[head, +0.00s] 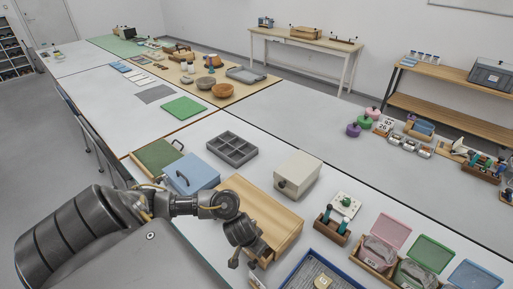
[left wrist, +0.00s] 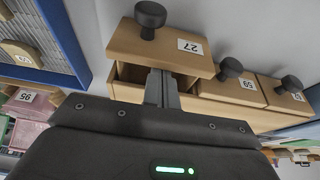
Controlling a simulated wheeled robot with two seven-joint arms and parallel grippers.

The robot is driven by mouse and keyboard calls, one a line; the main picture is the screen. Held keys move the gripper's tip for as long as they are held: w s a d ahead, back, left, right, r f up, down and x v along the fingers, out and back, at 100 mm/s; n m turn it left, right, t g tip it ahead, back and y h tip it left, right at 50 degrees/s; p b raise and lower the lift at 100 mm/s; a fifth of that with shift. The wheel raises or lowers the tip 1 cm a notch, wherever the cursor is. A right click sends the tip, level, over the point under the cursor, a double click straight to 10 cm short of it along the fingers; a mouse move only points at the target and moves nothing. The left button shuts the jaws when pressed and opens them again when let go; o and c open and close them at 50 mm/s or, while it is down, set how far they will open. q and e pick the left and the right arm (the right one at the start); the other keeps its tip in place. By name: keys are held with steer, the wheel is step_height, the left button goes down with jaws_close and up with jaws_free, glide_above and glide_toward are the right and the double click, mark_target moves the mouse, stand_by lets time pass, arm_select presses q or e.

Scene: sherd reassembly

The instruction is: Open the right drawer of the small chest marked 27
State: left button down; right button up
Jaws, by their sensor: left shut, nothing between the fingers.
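The wooden chest (head: 262,205) stands on the near table; in the left wrist view its front carries several drawers with dark knobs. The drawer front marked 27 (left wrist: 137,44) stands out from the chest, with part of its box showing behind it. The drawers marked 59 (left wrist: 230,89) and a third (left wrist: 284,98) beside it look closed. My left gripper (left wrist: 160,78) is shut and empty, its fingertips at the edge of the 27 front, off its knob. I cannot tell whether they touch it. In the head view the left gripper (head: 243,260) is by the chest's front end.
A blue-rimmed tray (head: 285,284) lies near the drawer. A small rack with teal bottles (head: 327,225) and a pink-lidded box (head: 389,232) stand to the right. A blue case (head: 195,175), a cream box (head: 299,172) and a grey compartment tray (head: 233,146) are behind.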

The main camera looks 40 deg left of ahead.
arm_select(q)
steer(key=shift+s, duration=0.35)
steer(key=s, duration=0.7)
steer(key=shift+s+d+p, duration=0.1)
steer(key=shift+s+p, duration=0.25)
steer(key=shift+w, duration=0.1)
steer(key=shift+r, duration=0.1)
steer(key=shift+r+p, duration=0.45)
steer(key=shift+p, duration=0.15)
steer(key=p+v, duration=0.7)
steer(key=v, duration=0.2)
steer(key=shift+s, duration=0.25)
